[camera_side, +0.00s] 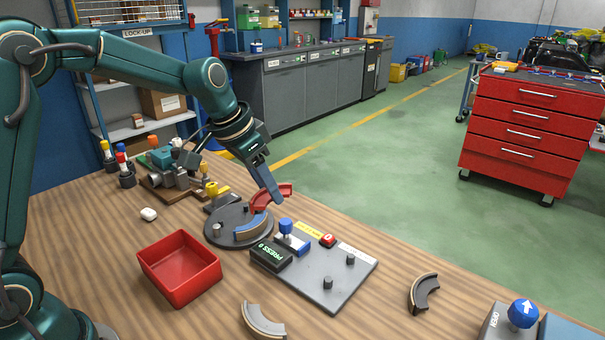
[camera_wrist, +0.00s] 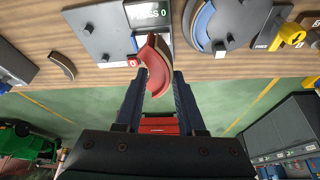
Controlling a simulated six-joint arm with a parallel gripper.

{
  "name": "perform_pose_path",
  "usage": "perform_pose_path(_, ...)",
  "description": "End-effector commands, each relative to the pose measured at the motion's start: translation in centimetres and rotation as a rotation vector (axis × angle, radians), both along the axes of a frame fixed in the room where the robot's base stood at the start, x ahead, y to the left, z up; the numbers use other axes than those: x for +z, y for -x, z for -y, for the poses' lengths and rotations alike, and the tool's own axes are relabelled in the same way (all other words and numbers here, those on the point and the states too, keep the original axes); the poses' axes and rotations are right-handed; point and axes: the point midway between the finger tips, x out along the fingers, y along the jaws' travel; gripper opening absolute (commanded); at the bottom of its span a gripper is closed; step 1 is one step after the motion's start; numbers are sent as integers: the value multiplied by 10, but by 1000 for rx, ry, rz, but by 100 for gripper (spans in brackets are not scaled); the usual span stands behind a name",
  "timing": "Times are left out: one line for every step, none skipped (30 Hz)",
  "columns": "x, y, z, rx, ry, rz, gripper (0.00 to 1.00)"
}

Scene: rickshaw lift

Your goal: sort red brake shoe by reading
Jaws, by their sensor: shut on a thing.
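In the wrist view the red shoe (camera_wrist: 156,72) sits between the two dark fingers of my gripper (camera_wrist: 157,88), just past the table edge in the picture. A grey board (camera_side: 335,284) carries a small display (camera_side: 271,254) with green text that looks like "PRESS 0", a blue knob (camera_side: 285,226) and a red button (camera_side: 328,240). A round dark plate (camera_side: 222,238) holds a blue brake shoe (camera_side: 252,228). An empty red bin (camera_side: 180,268) stands left of the plate.
A pale brake shoe (camera_side: 262,320) lies at the front and a dark one (camera_side: 423,292) to the right. A vise-like fixture (camera_side: 178,178) and a yellow knob (camera_side: 213,188) are behind the plate.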

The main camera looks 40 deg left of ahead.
Motion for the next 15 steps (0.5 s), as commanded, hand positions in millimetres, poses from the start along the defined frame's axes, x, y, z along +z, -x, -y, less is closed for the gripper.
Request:
perform_pose_path(0, 0, 0, -9, 1, 0, 0)
perform_pose_path(0, 0, 0, -17, 1, 0, 0)
perform_pose_path(1, -1, 1, -33, 2, 1, 0)
perform_pose_path(3, -3, 1, -48, 1, 2, 0)
perform_pose_path(3, -4, 0, -61, 0, 2, 0)
perform_pose_path(3, -7, -3, -77, 1, 1, 0)
perform_pose_path(2, -9, -7, -86, 1, 0, 0)
perform_pose_path(1, -11, -14, -88, 0, 0, 0)
perform_pose_path(-1, -14, -23, -90, 0, -1, 0)
perform_pose_path(-2, -16, -31, -88, 1, 0, 0)
perform_pose_path(-4, -18, -39, -84, 1, -2, 0)
perform_pose_path(-6, -20, -51, -76, 1, -1, 0)
perform_pose_path(-9, -21, -61, -68, 1, -2, 0)
perform_pose_path(-11, -22, -70, -58, 2, -1, 0)
perform_pose_path(-14, -22, -84, -41, 1, -1, 0)
